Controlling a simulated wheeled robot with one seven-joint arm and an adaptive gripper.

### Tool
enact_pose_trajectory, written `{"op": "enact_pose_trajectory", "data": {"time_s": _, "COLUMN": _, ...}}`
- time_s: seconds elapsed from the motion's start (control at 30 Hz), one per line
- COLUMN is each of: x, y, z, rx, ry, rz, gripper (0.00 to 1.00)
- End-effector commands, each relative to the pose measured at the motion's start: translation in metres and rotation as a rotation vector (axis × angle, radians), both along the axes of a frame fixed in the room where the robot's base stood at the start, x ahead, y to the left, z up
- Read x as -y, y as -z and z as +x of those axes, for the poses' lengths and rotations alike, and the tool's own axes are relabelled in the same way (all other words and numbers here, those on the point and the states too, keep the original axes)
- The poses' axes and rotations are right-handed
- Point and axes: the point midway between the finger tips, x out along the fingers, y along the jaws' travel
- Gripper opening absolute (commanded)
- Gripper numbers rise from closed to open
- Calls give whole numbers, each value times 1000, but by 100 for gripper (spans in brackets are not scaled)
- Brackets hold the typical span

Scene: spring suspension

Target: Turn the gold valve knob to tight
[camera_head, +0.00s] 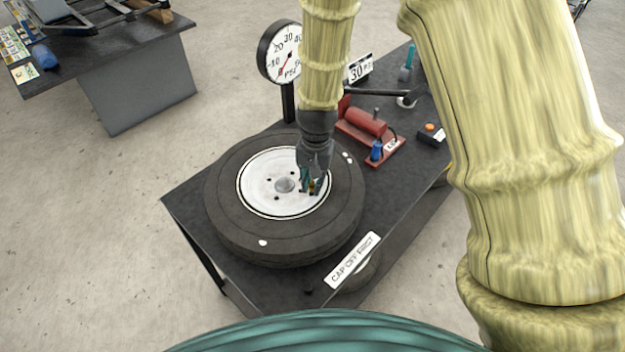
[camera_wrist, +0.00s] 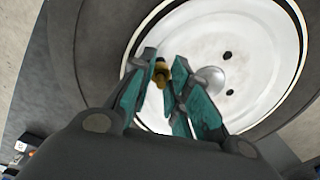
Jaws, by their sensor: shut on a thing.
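The gold valve knob (camera_wrist: 160,74) shows between my fingertips in the wrist view, over the white wheel hub (camera_wrist: 207,40). My gripper (camera_wrist: 163,76) is shut on the knob, with a teal-padded finger on each side. In the head view my gripper (camera_head: 311,187) points down at the right part of the hub (camera_head: 262,196), and a small bit of gold shows between its fingers. The tire (camera_head: 232,243) lies flat on the dark table. The lower part of the knob is hard to make out.
A pressure gauge (camera_head: 282,54) stands behind the tire, its red needle at the lower left. A red pump (camera_head: 366,122) and a small dark box with an orange button (camera_head: 431,131) are at the right. A "CAP OFF FIRST" sign (camera_head: 352,260) is in front.

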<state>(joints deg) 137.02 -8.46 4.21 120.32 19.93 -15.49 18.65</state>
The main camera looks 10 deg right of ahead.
Motion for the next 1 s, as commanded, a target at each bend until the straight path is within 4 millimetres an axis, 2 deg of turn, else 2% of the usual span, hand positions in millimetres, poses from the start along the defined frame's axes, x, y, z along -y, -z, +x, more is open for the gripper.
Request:
{"op": "enact_pose_trajectory", "data": {"time_s": 0.53, "x": 1, "y": 0, "z": 0, "rx": 1, "ry": 24, "rz": 0, "gripper": 0}}
{"op": "enact_pose_trajectory", "data": {"time_s": 0.57, "x": 1, "y": 0, "z": 0, "rx": 1, "ry": 24, "rz": 0, "gripper": 23}}
{"op": "enact_pose_trajectory", "data": {"time_s": 0.67, "x": 0, "y": 0, "z": 0, "rx": 0, "ry": 23, "rz": 0, "gripper": 41}}
{"op": "enact_pose_trajectory", "data": {"time_s": 1.0, "x": 0, "y": -1, "z": 0, "rx": 0, "ry": 22, "rz": 0, "gripper": 41}}
